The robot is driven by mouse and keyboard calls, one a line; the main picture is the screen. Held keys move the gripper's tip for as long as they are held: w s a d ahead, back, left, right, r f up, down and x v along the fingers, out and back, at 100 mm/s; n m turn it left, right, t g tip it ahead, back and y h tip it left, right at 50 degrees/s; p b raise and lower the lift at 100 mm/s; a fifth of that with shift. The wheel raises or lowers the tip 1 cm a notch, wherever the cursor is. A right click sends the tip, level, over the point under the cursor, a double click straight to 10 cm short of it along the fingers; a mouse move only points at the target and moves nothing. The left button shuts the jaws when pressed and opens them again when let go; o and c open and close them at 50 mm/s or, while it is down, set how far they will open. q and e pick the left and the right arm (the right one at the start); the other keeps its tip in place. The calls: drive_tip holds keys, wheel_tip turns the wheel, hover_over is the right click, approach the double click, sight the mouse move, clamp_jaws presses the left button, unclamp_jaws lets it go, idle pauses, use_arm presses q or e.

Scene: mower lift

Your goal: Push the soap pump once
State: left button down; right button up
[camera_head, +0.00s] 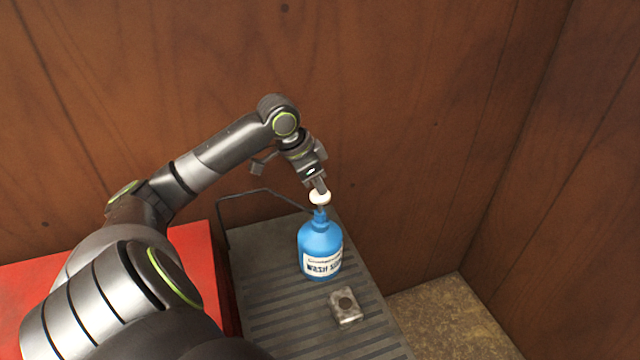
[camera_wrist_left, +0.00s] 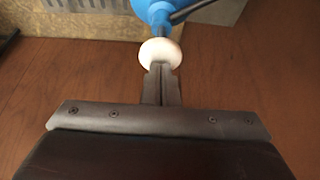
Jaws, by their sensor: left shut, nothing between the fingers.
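A blue soap bottle (camera_head: 318,245) with a white label stands upright on a dark ribbed surface. Its round white pump head (camera_head: 320,198) sits on top of the blue neck. My left gripper (camera_head: 319,187) is shut and empty, pointing down with its fingertips at the pump head. In the left wrist view the shut fingers (camera_wrist_left: 160,72) meet the edge of the white pump head (camera_wrist_left: 160,52), and the blue bottle (camera_wrist_left: 155,10) shows beyond it. I cannot tell whether the fingers press on the head or only overlap it in view. My right gripper is not in view.
The dark ribbed surface (camera_head: 280,320) carries a small grey block (camera_head: 345,306) in front of the bottle. A red surface (camera_head: 200,245) lies to the left. A wooden wall (camera_head: 430,130) stands close behind the bottle. A lower speckled floor (camera_head: 450,320) is at the right.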

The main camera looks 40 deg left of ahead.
sight(318, 194)
use_arm(q)
drive_tip(key=shift+f+b, duration=0.5)
drive_tip(key=shift+f, duration=1.1)
drive_tip(key=shift+r, duration=0.1)
drive_tip(key=shift+r+p, duration=2.35)
drive_tip(key=shift+p, duration=0.4)
wheel_tip(318, 194, up, 3)
drive_tip(key=p, duration=0.3)
drive_tip(key=shift+f, duration=0.2)
drive_tip(key=shift+r+b, duration=0.2)
drive_tip(key=shift+b, duration=0.1)
wheel_tip(318, 194, up, 3)
